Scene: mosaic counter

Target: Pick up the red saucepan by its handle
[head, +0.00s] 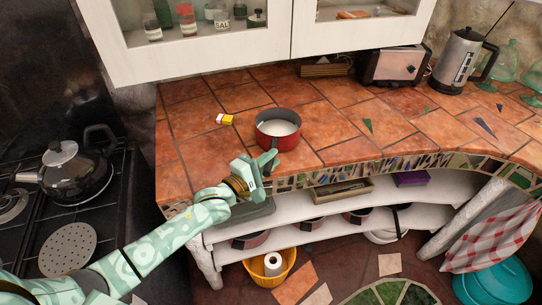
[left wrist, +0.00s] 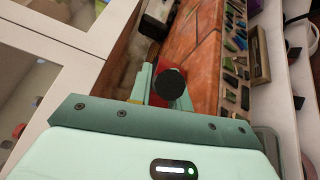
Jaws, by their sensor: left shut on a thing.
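The red saucepan (head: 264,137) stands upright on the tiled counter near its front edge, with a pale inside. My left gripper (head: 268,162) is at the saucepan's near side, in front of the counter edge. It is shut on the saucepan's handle, which is mostly hidden by the fingers in the head view. In the left wrist view the dark round end of the handle (left wrist: 169,84) shows between the fingers of my left gripper (left wrist: 166,92), with a bit of red behind. My right gripper is in neither view.
A small yellow and white item (head: 224,119) lies left of the saucepan. A toaster (head: 393,65) and a metal kettle (head: 460,60) stand at the back right. A stove with a black kettle (head: 75,170) is at the left. White cabinets hang above; shelves (head: 330,202) lie below.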

